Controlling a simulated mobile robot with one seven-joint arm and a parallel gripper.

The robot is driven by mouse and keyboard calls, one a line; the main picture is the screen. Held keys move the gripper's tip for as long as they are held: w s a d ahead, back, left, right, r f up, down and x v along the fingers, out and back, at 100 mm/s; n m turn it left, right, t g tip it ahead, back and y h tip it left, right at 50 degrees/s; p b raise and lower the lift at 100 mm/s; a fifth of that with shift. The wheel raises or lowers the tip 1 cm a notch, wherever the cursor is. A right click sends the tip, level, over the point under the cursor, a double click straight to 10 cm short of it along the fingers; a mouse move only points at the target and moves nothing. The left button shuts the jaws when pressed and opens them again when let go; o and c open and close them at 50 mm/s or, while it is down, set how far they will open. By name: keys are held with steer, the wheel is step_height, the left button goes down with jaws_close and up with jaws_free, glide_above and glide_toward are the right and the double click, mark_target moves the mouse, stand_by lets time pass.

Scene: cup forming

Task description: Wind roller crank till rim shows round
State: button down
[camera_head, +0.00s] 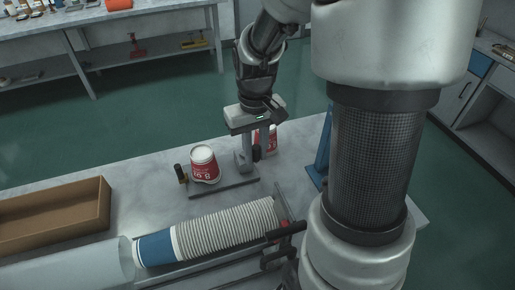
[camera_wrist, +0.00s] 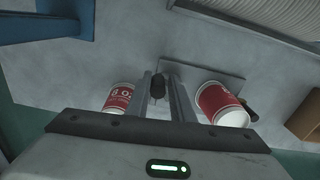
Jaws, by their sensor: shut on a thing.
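A red and white paper cup (camera_head: 205,167) sits tilted on the rim roller, a small device on a dark flat base plate (camera_head: 228,189). The cup shows in the wrist view (camera_wrist: 217,101) right of the fingers, its pale end facing out; whether its rim is round cannot be told. My gripper (camera_head: 246,166) points down at the right end of the roller. In the wrist view my gripper (camera_wrist: 162,88) is shut on the dark crank handle (camera_wrist: 158,86), which lies between its fingers. The rest of the crank is hidden.
Another red cup (camera_head: 271,139) stands behind my gripper. A long stack of cups (camera_head: 225,229) lies in front, a brown open box (camera_head: 60,217) at left. A blue stand (camera_head: 321,150) is at right.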

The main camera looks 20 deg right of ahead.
steer(key=m, duration=0.2)
steer(key=a+m, duration=0.1)
steer(key=shift+r+m, duration=0.2)
steer(key=shift+m, duration=0.2)
steer(key=shift+s+a+m, duration=0.1)
steer(key=shift+a+m, duration=0.2)
steer(key=shift+m, duration=0.6)
steer(key=shift+a+m, duration=0.25)
steer(key=shift+m, duration=0.65)
steer(key=c, duration=1.6)
jaws_free()
steer(key=shift+d, duration=0.1)
steer(key=shift+c, duration=0.2)
steer(key=shift+s+f, duration=0.1)
step_height(320, 180, up, 17)
steer(key=p, duration=0.1)
steer(key=shift+r+p, duration=0.2)
steer(key=shift+p, duration=0.15)
steer(key=shift+s, duration=0.1)
